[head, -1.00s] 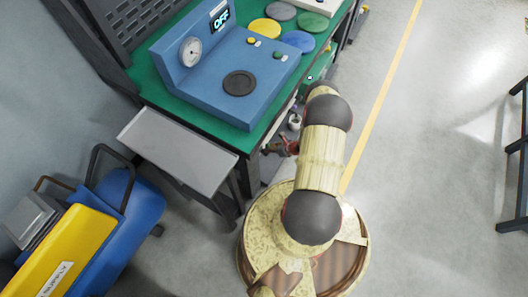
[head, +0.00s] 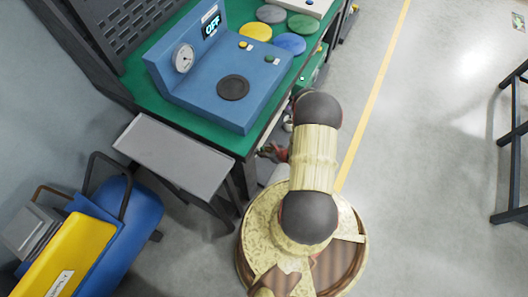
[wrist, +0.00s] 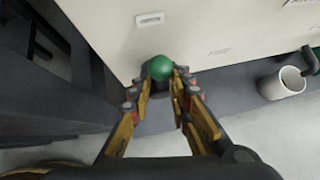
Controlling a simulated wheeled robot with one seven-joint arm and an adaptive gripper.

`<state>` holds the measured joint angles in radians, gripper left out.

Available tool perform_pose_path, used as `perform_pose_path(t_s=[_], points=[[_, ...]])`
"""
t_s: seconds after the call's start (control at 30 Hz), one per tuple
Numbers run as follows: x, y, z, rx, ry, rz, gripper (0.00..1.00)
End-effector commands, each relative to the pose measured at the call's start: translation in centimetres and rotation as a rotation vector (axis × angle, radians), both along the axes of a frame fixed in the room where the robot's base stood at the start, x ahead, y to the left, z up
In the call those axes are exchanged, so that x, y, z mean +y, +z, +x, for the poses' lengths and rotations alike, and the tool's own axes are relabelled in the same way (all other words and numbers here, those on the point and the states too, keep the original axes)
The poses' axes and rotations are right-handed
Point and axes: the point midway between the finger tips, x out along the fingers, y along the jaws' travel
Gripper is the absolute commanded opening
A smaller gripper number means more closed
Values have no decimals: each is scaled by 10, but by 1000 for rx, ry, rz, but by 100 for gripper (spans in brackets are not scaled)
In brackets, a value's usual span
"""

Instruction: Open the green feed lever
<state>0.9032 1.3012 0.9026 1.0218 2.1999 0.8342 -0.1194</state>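The green feed lever shows in the wrist view as a round green knob (wrist: 159,68) in front of a cream panel. My gripper (wrist: 162,86) has its two yellow-and-dark fingers spread apart, with the knob between or just beyond their tips. I cannot tell whether either finger touches it. A dark round part sits beside the right finger, and the lever's stem is mostly hidden. In the head view my arm covers the lever, and the gripper is largely hidden beside the bench.
A blue test unit (head: 200,84) reading OFF stands on the green-topped bench (head: 150,90). A grey side shelf (head: 172,155) juts from the bench's near end. A white cup-like container (wrist: 284,83) is right in the wrist view. Open floor (head: 420,190) lies right of my arm.

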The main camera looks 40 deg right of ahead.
Motion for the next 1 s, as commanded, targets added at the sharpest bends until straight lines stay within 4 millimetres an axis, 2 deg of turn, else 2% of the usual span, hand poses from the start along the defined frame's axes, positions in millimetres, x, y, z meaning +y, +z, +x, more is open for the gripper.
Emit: perform_pose_path(t_s=[0.03,0.2,0.73,0.87,1.0], points=[[7,-4,-4,8,6,8,19],[6,-3,-4,8,3,8,28],[0,0,-3,3,-4,3,29],[-2,8,-9,3,-5,2,29],[-3,24,-25,3,-6,3,29]])
